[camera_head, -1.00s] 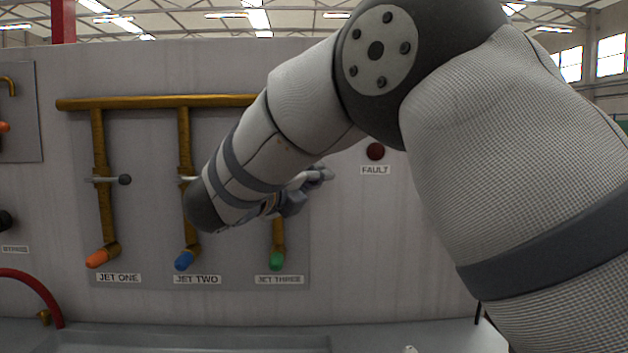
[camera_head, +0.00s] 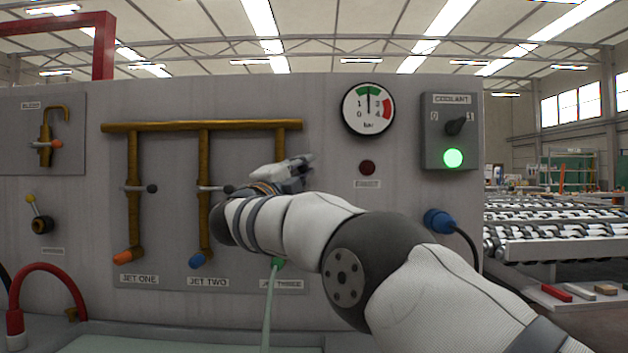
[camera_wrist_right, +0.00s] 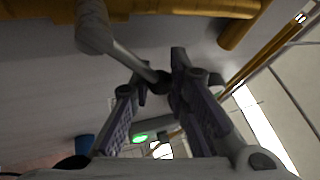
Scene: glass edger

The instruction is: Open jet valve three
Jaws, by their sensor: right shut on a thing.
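Jet three's green nozzle (camera_head: 278,263) shows above its label (camera_head: 281,284), and a pale stream (camera_head: 268,310) runs down from it. My right gripper (camera_head: 300,168) is at the jet three pipe, below the brass header; my arm hides most of that pipe and its valve. In the right wrist view, a grey lever (camera_wrist_right: 128,58) slants from the valve, and its dark-knobbed end lies between the fingers of my right gripper (camera_wrist_right: 158,82), shut on it. My left gripper is not in view.
Jet one's lever (camera_head: 138,188) and jet two's lever (camera_head: 214,188) lie sideways across their pipes. The gauge (camera_head: 368,109) needle points up. The coolant box (camera_head: 449,131) shows a lit green lamp. A blue plug (camera_head: 438,221) sits right of my arm.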

